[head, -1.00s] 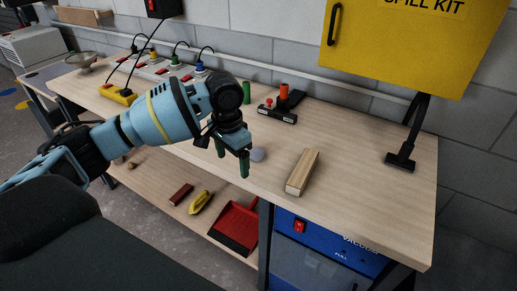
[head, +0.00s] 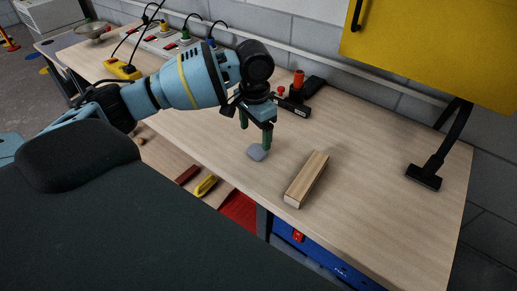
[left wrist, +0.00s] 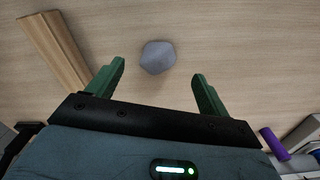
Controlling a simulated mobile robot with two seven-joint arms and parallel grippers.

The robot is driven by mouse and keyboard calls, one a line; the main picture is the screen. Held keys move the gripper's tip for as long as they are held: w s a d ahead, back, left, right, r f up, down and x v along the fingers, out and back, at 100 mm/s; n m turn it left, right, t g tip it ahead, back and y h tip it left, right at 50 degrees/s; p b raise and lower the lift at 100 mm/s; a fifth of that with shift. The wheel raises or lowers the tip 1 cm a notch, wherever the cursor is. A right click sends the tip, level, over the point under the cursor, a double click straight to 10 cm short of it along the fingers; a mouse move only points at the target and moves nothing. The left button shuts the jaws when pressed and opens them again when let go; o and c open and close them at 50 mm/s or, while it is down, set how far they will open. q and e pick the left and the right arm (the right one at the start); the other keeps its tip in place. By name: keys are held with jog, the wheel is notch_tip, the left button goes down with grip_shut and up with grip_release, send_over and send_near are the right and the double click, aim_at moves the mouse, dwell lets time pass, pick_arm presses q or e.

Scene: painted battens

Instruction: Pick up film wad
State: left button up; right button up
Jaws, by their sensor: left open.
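The film wad looks like a small grey-blue lump (head: 257,152) on the wooden bench top, left of a wooden batten block. It also shows in the left wrist view (left wrist: 158,57), lying ahead of the gap between the green fingers, touching neither. My left gripper (head: 255,136) is open and empty, with its green fingers pointing down just above and beside the lump. The same fingers show in the left wrist view (left wrist: 158,82), spread wide on either side of the gap. My right gripper is not in view.
A wooden batten block (head: 306,180) lies close to the right of the lump. A black device with a red button and an orange cylinder (head: 297,82) stands behind.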

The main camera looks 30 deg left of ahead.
aim_at(257, 146)
pick_arm(q)
jog(key=shift+w+f, duration=0.2)
jog(key=shift+f, duration=0.55)
notch_tip(257, 146, down, 5)
jog(key=shift+w+d+r, duration=0.1)
jog(key=shift+w+d, duration=0.05)
jog(key=c, duration=1.1)
